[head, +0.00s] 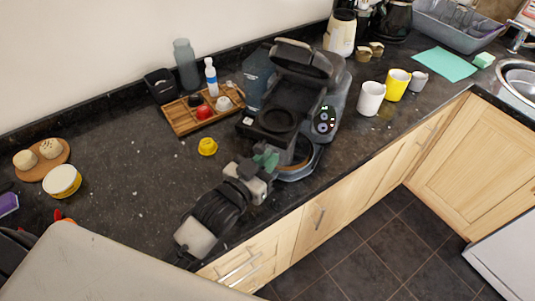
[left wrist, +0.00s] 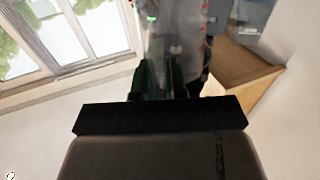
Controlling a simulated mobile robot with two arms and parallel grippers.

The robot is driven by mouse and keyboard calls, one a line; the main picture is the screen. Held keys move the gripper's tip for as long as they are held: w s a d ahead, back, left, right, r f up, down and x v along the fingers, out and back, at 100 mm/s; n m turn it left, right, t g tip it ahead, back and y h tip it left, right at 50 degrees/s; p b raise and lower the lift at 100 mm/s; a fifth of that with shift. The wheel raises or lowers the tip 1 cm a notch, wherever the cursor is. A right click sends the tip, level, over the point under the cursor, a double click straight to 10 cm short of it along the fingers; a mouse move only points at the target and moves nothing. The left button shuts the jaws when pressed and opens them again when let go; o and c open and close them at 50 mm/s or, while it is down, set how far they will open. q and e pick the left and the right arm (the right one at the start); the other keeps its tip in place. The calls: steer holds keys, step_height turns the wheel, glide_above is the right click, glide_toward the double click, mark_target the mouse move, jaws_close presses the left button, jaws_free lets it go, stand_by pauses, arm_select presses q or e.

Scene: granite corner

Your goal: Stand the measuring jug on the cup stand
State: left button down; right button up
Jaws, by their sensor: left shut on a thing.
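The coffee machine (head: 296,85) stands on the dark counter with its lid raised. Its low rounded cup stand (head: 300,174) juts out at the front, near the counter's edge. My left gripper (head: 267,160) is just left of the stand, close to the machine's front. In the left wrist view its green fingers (left wrist: 168,75) are shut on the clear measuring jug (left wrist: 180,35), which has small red marks. In the head view the jug is hard to make out against the machine, so I cannot tell whether it touches the stand. My right gripper is out of view.
A yellow capsule-like piece (head: 207,146) lies left of my gripper. A wooden tray (head: 184,119) with small items is behind it. A white mug (head: 370,98) and a yellow mug (head: 396,84) stand right of the machine. The counter at left centre is mostly clear.

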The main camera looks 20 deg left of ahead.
arm_select(q)
steer(key=shift+r+p, duration=0.2)
steer(key=shift+p, duration=0.1)
steer(key=c, duration=1.6)
jaws_free()
steer(key=shift+w, duration=0.15)
steer(key=o, duration=0.4)
steer(key=shift+o, duration=0.2)
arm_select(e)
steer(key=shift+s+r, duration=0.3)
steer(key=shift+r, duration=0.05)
arm_select(q)
steer(key=shift+s+a+f+b, duration=0.15)
steer(key=shift+s+f+b, duration=0.15)
steer(key=shift+s, duration=0.2)
steer(key=b+v, duration=0.2)
steer(key=v, duration=0.8)
steer(key=shift+s, duration=0.25)
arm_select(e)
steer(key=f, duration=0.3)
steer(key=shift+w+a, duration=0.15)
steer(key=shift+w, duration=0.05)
